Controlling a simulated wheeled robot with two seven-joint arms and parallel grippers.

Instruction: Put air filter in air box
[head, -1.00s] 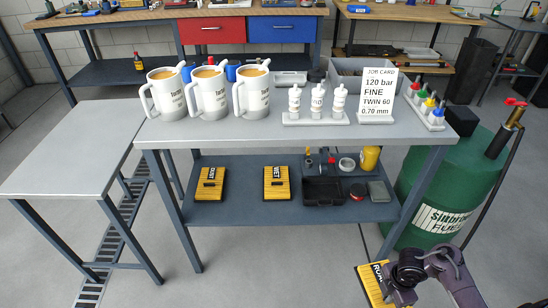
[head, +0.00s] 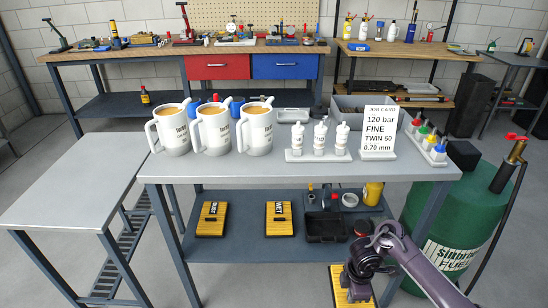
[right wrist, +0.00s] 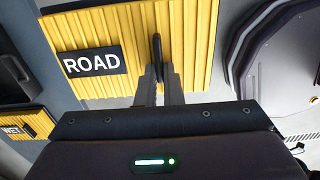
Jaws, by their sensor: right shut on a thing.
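My right gripper (head: 354,284) is shut on the thin black grip of the yellow ridged air filter (head: 340,290), in front of the bench's lower shelf. In the right wrist view the fingers (right wrist: 158,82) pinch that grip, and the filter (right wrist: 200,45) bears a black ROAD label. A second yellow filter (head: 279,219), labelled WET, and a third (head: 211,219), whose label is hard to read, lie on the lower shelf. A black open box (head: 324,228) stands right of them; I cannot tell if it is the air box. My left gripper is not in view.
The bench top (head: 230,172) carries several mugs, white bottles (head: 320,136) and a job card (head: 380,132). A green drum (head: 468,215) stands right of the bench. A lower side table (head: 70,190) at left is bare. Shelf space between the two lying filters is free.

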